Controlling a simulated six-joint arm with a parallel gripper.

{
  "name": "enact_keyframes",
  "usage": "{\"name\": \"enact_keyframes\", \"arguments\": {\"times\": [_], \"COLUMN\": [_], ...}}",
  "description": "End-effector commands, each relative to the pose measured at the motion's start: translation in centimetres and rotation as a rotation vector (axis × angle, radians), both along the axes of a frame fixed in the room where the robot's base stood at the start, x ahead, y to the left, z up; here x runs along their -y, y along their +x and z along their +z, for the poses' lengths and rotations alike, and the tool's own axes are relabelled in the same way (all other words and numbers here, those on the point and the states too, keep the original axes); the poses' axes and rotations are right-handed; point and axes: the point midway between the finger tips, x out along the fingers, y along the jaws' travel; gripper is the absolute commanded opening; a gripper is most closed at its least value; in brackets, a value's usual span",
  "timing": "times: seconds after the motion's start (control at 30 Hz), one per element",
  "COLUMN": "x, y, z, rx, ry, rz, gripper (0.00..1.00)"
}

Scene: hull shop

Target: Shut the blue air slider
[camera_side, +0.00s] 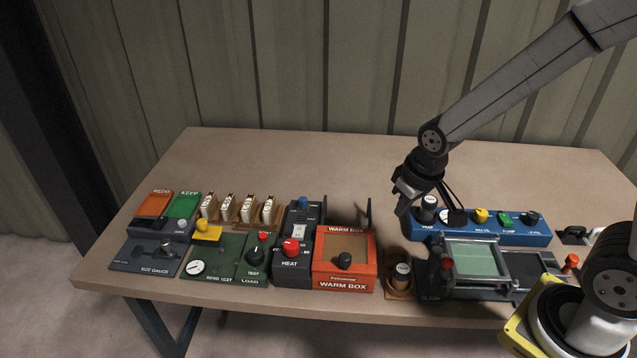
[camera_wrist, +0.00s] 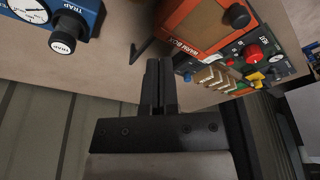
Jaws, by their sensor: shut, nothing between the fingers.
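My gripper (camera_side: 403,206) is shut and empty, above the table beside the left end of a blue panel (camera_side: 522,240). In the wrist view its two dark fingers (camera_wrist: 159,68) lie together. The blue panel carries a black knob marked TRAP (camera_side: 428,204), a round gauge, a yellow knob (camera_side: 481,215), a green piece (camera_side: 506,219) and a black knob. A small blue knob (camera_side: 303,202) sits on top of a dark unit (camera_side: 312,214) behind the heat box. No legible label shows which blue part is the air slider, and its position cannot be told.
An orange warm box (camera_side: 345,284) stands left of my gripper, with thin dark uprights (camera_side: 369,212) behind it. A green-screened frame (camera_side: 474,260) stands in front of the blue panel. The back of the table (camera_side: 330,155) is clear.

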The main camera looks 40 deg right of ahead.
Motion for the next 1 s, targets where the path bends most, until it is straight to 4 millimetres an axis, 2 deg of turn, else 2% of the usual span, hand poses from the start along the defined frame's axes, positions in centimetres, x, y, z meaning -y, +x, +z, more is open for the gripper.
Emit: {"name": "enact_keyframes", "arguments": {"times": [0.4, 1.0], "x": [-0.8, -2.5], "y": [9.5, 21.5], "z": [0.5, -0.4], "rx": [0.021, 0.062], "ry": [-0.002, -0.012], "rz": [-0.071, -0.191], "gripper": [0.0, 0.0]}}
